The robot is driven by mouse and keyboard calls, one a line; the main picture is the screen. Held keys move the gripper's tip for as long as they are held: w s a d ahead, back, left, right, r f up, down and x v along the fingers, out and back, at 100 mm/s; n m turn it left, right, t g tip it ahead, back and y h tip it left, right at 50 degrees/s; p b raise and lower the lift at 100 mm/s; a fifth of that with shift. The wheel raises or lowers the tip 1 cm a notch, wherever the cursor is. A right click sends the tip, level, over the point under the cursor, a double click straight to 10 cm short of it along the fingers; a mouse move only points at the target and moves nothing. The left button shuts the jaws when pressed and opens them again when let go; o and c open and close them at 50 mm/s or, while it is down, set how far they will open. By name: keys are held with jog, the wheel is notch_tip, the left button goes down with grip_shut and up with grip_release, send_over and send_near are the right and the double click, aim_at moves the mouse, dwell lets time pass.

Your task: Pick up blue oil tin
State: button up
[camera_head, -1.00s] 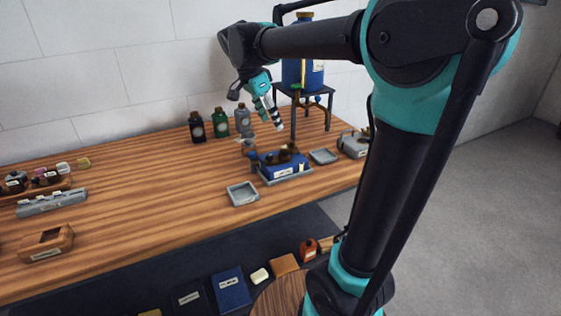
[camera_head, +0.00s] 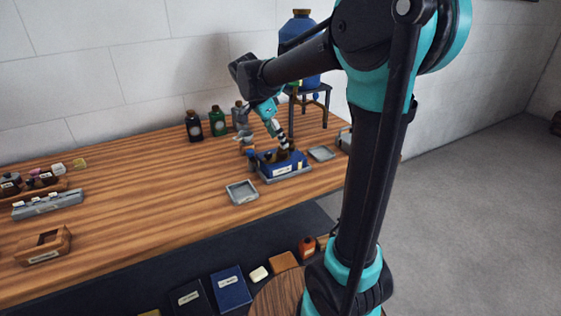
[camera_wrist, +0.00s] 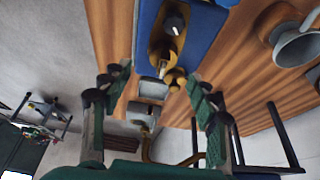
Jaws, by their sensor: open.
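A low blue labelled box (camera_head: 293,166) with brown and dark parts on top sits in a shallow grey tray (camera_head: 290,177) on the wooden bench. It looks like the blue oil tin, but I cannot be sure. My gripper (camera_head: 287,146) is just above it, pointing down, and partly hides its top. In the wrist view a long blue surface (camera_wrist: 207,28) with brass and dark fittings (camera_wrist: 163,45) lies beyond the fingers. My gripper (camera_wrist: 156,85) is open, its green-padded fingers apart with nothing held between them. I cannot tell whether they touch the box.
Black (camera_head: 193,127) and green (camera_head: 217,122) bottles stand behind left. A large blue vessel (camera_head: 301,27) on a dark stand (camera_head: 325,88) rises behind right. Small grey trays lie in front (camera_head: 241,192) and to the right (camera_head: 321,153). The bench middle-left is clear.

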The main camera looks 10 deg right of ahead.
aim_at(281, 155)
jog(key=shift+w+x, duration=0.1)
jog(key=shift+x, duration=1.2)
jog(key=shift+w+x, duration=0.15)
jog(key=shift+x, duration=1.15)
jog(key=shift+a, duration=0.1)
jog(key=shift+c, duration=0.6)
grip_shut()
